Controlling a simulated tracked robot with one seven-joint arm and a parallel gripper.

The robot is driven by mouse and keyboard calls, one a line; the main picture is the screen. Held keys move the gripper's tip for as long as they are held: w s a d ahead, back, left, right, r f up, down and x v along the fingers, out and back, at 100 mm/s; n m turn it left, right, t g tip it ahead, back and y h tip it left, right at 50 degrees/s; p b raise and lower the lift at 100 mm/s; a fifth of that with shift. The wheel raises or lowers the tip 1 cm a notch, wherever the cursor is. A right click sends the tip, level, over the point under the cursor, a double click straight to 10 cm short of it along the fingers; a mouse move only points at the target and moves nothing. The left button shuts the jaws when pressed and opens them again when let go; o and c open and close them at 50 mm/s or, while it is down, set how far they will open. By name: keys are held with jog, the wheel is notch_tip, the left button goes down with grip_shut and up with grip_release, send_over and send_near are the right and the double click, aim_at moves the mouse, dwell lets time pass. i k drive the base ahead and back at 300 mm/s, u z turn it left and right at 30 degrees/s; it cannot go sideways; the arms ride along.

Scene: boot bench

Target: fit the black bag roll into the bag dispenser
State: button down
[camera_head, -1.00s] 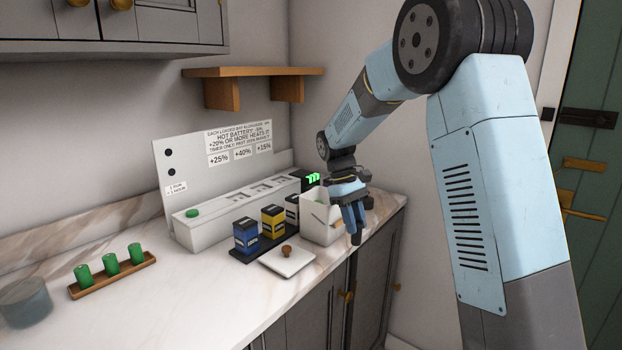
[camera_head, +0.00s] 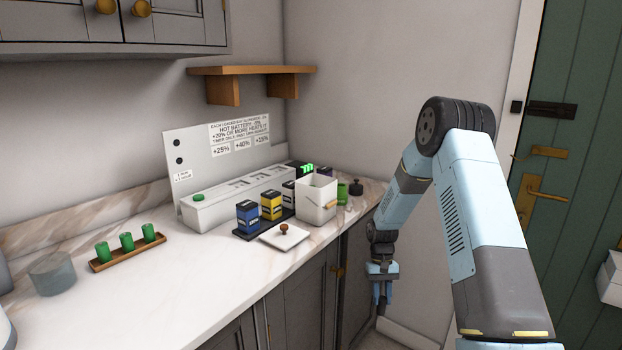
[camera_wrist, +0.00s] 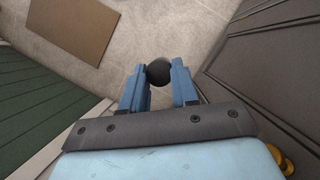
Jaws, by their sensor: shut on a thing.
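My gripper (camera_head: 381,302) hangs low beyond the right end of the counter, in front of the dark cabinet side. In the wrist view my gripper (camera_wrist: 159,88) is shut on a dark round thing, which looks like the end of the black bag roll (camera_wrist: 159,72). In the head view only a small dark bit shows at the fingertips. I cannot make out the bag dispenser for certain. A white box (camera_head: 610,277) at the right edge, by the green door, is cut off by the frame and may be it.
The counter (camera_head: 130,305) holds a wooden tray with green cylinders (camera_head: 127,243), a white charger-like unit (camera_head: 235,200), blue and yellow blocks, a white open bin (camera_head: 316,198) and a knobbed lid (camera_head: 285,236). Floor lies below my gripper, with a brown mat (camera_wrist: 70,30).

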aim_at(341, 194)
jog(key=k, duration=1.3)
jog(key=u, duration=0.15)
jog(key=i, duration=1.85)
jog(key=z, duration=0.3)
